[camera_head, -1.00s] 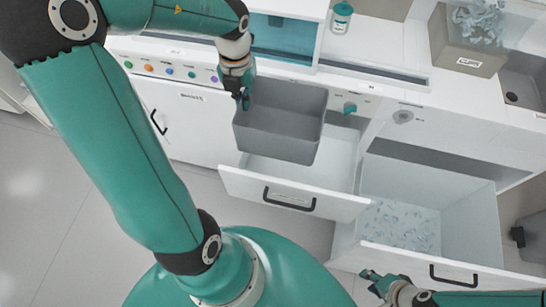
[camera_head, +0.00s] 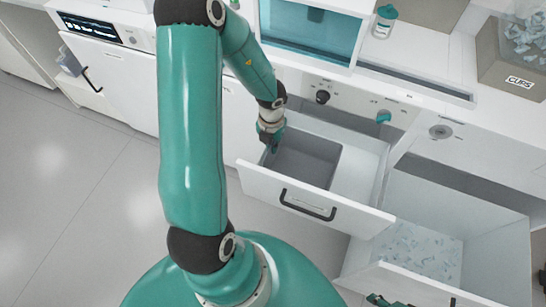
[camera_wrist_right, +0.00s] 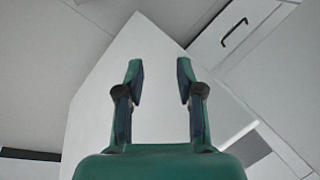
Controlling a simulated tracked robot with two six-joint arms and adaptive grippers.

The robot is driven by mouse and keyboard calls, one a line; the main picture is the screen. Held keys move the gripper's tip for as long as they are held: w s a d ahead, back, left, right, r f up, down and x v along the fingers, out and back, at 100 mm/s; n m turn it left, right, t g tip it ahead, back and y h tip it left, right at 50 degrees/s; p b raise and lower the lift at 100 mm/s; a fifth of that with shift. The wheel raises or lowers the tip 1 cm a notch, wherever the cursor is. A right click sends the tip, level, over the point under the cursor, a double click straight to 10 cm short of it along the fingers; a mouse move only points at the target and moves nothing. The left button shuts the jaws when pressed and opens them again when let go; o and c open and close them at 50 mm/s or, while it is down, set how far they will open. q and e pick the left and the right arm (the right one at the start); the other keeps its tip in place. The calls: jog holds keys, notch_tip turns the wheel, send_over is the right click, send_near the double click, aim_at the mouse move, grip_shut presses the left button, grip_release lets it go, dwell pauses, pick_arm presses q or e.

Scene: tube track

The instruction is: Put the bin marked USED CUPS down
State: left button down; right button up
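The grey bin (camera_head: 308,158) sits inside the open upper drawer (camera_head: 357,185), at its left end. No marking on the bin can be read from here. My left gripper (camera_head: 271,146) is at the bin's left rim and appears shut on it; its fingertips are partly hidden. My right gripper (camera_wrist_right: 160,85) is open and empty in the right wrist view, with a white panel behind it. Only a bit of it shows at the bottom edge of the head view (camera_head: 383,300).
A lower drawer (camera_head: 497,262) with many small pale pieces stands open at the right. A container marked CUPS (camera_head: 519,82) and a bottle with a teal cap (camera_head: 384,22) stand on the counter. The floor at left is clear.

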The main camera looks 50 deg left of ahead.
aim_at(272, 162)
pick_arm(q)
notch_tip(272, 162, down, 5)
jog(key=shift+f+b, duration=0.1)
jog(key=shift+b, duration=1.05)
jog(key=c, duration=1.3)
grip_release()
jog(key=shift+a+r+p, duration=0.1)
jog(key=shift+r+p, duration=2.55)
jog(key=shift+r, duration=3.45)
